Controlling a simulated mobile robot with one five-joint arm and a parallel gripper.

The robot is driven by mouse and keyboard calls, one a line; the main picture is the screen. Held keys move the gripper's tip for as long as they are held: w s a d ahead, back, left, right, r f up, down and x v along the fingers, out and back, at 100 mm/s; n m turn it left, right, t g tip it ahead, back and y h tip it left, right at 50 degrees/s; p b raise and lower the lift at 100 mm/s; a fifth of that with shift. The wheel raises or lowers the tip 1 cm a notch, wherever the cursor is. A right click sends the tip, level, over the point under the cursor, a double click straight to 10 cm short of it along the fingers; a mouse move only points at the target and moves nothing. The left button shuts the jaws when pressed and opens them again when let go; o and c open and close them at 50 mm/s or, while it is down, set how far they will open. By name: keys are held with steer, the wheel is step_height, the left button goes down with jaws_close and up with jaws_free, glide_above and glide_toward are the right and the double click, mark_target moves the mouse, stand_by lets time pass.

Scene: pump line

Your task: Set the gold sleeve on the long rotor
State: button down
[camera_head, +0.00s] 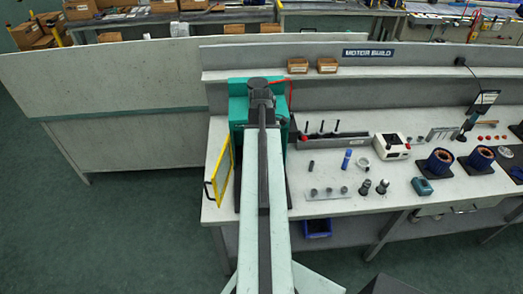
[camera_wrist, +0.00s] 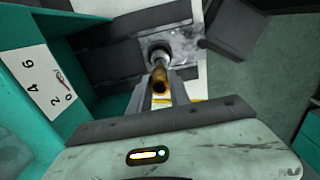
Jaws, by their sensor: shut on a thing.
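The gold sleeve (camera_wrist: 160,80) is in the middle of the wrist view, held between the fingers of my gripper (camera_wrist: 166,92). Beyond it in line is a silver metal shaft (camera_wrist: 159,58) standing in a dark round opening, perhaps the long rotor. The sleeve's far end overlaps the shaft's near end in the picture; I cannot tell whether it is around the shaft or only in front of it. In the head view my gripper (camera_head: 262,95) reaches into a teal machine (camera_head: 238,108); the sleeve is hidden there.
A yellow-framed guard (camera_head: 222,172) stands open at the machine's left. A dark rack with upright pins (camera_head: 345,138), a white box (camera_head: 390,147), small parts and blue-sided stators (camera_head: 439,162) are to the right. In the wrist view a teal wall with a numbered plate (camera_wrist: 40,88) is close at left.

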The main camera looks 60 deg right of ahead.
steer(key=shift+f, duration=0.15)
steer(key=shift+f+b, duration=2.15)
steer(key=shift+b, duration=0.1)
steer(key=c, duration=1.1)
jaws_free()
steer(key=shift+c, duration=0.2)
steer(key=shift+o, duration=0.3)
steer(key=shift+o, duration=0.9)
step_height(320, 180, up, 6)
steer(key=p, duration=0.6)
steer(key=shift+r, duration=0.15)
